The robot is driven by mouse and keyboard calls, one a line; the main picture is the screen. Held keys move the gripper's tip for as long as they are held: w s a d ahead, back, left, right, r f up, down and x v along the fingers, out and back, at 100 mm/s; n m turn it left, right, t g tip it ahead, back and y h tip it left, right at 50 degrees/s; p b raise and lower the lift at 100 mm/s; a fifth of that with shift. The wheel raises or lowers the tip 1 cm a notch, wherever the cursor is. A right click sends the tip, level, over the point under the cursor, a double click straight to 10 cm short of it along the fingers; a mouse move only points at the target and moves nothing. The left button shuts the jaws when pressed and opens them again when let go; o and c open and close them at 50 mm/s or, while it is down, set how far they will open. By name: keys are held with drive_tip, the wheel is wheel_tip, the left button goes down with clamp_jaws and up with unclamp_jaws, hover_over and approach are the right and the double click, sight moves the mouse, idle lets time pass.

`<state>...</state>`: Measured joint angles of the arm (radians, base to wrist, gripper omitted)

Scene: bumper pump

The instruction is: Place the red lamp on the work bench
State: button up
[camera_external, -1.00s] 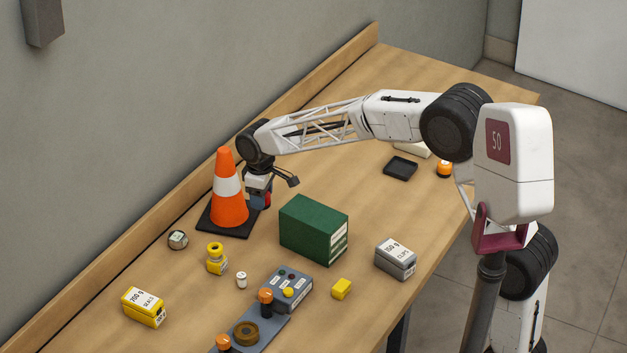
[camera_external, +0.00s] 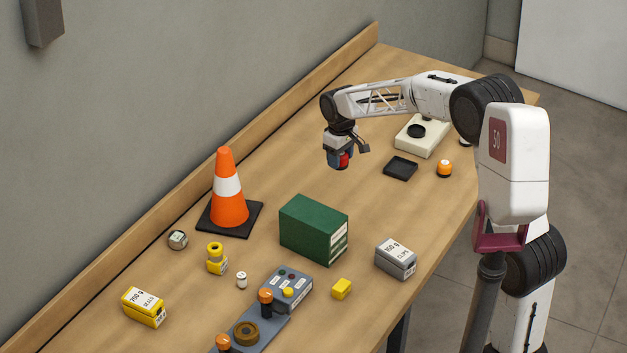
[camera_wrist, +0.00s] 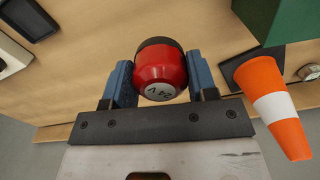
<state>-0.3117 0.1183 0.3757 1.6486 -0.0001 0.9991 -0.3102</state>
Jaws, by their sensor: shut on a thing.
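The red lamp (camera_wrist: 161,70) is between the two blue fingers of my gripper (camera_wrist: 160,82) in the wrist view. It has a red body, a dark base and a pale end marked "24 V". In the external view my gripper (camera_external: 339,160) is shut on the lamp (camera_external: 344,160), which shows only in part. It appears to be held above the work bench (camera_external: 290,165), left of a black tray; the exact height is hard to tell.
A black square tray (camera_external: 400,168), a cream box with a round dark top (camera_external: 422,136) and an orange lamp (camera_external: 445,169) are to the right. A green box (camera_external: 313,229) and an orange cone (camera_external: 229,190) stand nearer the left. Bench around the gripper's left is clear.

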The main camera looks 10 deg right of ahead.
drive_tip(key=d+m, duration=0.7)
drive_tip(key=d, duration=3.5)
drive_tip(key=f, duration=1.1)
drive_tip(key=shift+a, duration=0.25)
drive_tip(key=shift+w, duration=0.15)
hover_over(455, 158)
drive_tip(key=shift+f, duration=0.75)
drive_tip(key=shift+f, duration=0.15)
drive_tip(key=shift+f, duration=1.6)
drive_tip(key=shift+f, duration=0.15)
